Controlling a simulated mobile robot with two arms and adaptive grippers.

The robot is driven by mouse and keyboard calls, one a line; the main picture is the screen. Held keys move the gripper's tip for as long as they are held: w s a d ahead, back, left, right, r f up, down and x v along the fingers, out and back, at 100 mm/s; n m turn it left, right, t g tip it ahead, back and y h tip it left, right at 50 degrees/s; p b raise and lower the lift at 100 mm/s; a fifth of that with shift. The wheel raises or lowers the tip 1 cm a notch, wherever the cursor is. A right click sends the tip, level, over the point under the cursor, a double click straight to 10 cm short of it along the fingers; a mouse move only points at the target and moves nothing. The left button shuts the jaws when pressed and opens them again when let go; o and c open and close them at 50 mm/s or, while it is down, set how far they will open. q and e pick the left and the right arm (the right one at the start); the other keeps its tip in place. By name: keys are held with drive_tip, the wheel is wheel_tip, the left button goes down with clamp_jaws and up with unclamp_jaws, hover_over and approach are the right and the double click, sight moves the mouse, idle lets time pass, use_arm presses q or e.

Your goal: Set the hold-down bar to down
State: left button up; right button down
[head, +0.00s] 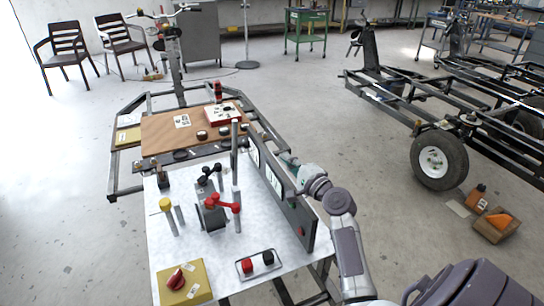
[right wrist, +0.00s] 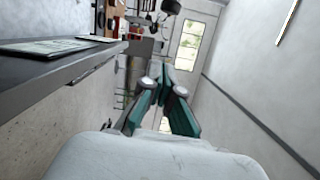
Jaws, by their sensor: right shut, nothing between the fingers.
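A clamp-like fixture (head: 212,214) stands on the white-topped bench (head: 150,236). It has a red lever (head: 224,203) reaching to the right, and a black-knobbed lever (head: 208,173) stands behind it. I cannot tell which part is the hold-down bar, or whether it is up or down. My right gripper (head: 285,158) is beyond the dark upright panel (head: 295,215) on the bench's right side, partly hidden by it. In the right wrist view its teal fingers (right wrist: 163,82) are together and empty. My left gripper is out of view.
A yellow box with a red knob (head: 178,280) and a small tray with red and black knobs (head: 258,264) sit at the bench's front. A yellow-topped post (head: 166,205) stands at left. A wheeled frame (head: 440,160) stands at right, with open floor between.

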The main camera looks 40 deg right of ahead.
drive_tip(key=w+a+p, duration=0.1)
drive_tip(key=w+a, duration=0.2)
drive_tip(key=w, duration=0.7)
drive_tip(key=shift+a+r+p, duration=0.2)
drive_tip(key=shift+a+p, duration=0.1)
drive_tip(key=shift+a, duration=0.05)
drive_tip(key=shift+r, duration=0.1)
